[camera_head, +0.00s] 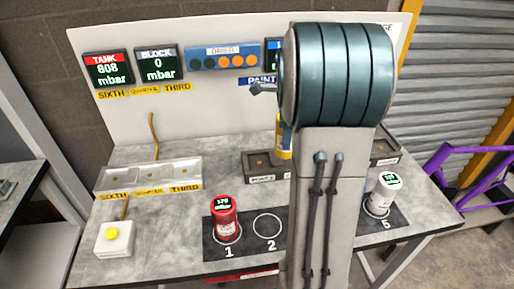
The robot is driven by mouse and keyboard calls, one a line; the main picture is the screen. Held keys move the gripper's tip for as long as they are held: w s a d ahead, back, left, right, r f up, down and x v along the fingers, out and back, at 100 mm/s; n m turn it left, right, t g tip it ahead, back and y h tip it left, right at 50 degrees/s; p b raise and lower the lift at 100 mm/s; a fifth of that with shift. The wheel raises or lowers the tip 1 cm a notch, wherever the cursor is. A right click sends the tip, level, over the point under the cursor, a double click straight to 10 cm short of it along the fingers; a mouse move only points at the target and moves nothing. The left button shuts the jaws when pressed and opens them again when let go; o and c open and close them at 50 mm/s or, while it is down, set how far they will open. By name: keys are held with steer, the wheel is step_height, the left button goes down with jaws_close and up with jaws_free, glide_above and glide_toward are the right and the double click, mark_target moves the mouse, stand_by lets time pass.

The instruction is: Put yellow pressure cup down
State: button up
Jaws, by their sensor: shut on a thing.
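A yellow cup (284,142) shows only as a narrow strip at the left edge of my arm, above a dark tray (262,178). The rest of it is hidden behind my arm. I cannot tell whether it touches the tray or hangs above it. My gripper is hidden behind my arm. A dark mat (208,247) at the front has numbered ring spots. A red cup (225,220) stands upright at spot 1. Spot 2 is an empty ring (267,225). A white cup (382,193) stands upright at spot 5. The spots between 2 and 5 are hidden by my arm.
A metal block (150,177) labelled sixth, quarter and third stands at left on the grey table (180,245). A white box with a yellow button (113,240) is at front left. A back panel (215,105) carries displays. A purple rail (465,150) is at right.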

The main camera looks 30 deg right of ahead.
steer(key=p, duration=0.2)
glide_above(259, 163)
step_height(259, 163, down, 6)
steer(key=r, duration=0.1)
steer(key=shift+w+d+f+p, duration=0.1)
steer(key=shift+f+p, duration=0.3)
steer(key=shift+f, duration=1.9)
steer(key=shift+f, duration=0.2)
steer(key=o, duration=1.6)
steer(key=shift+r, duration=0.15)
